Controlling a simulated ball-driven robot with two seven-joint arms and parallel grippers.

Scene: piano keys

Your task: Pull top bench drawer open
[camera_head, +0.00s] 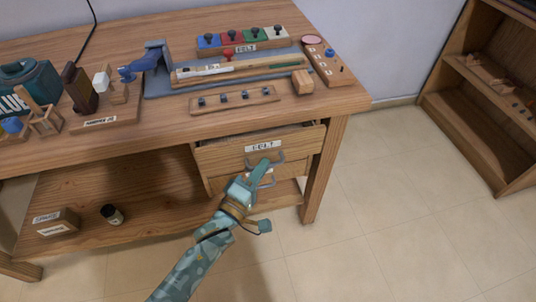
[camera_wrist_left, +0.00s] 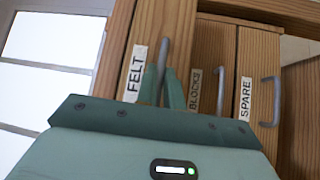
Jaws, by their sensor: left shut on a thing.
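The top bench drawer (camera_head: 222,156) has a wooden front with a white label that reads FELT in the left wrist view (camera_wrist_left: 147,35). Its front stands out a little from under the bench top, with a dark gap above it, and it stands proud of the BLOCKS drawer. My left gripper (camera_head: 264,166) is at its grey loop handle (camera_head: 281,157), below the label. In the left wrist view my fingers (camera_wrist_left: 163,90) are shut on the handle (camera_wrist_left: 163,56). The fingers hide part of the handle. My right gripper is not in view.
Below are the BLOCKS drawer (camera_wrist_left: 208,60) and the SPARE drawer (camera_wrist_left: 256,60), both with grey handles. The bench top (camera_head: 160,127) holds tools and wooden blocks. Small boxes (camera_head: 57,222) and a jar (camera_head: 112,214) stand on the lower shelf. The floor (camera_head: 380,220) in front is clear.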

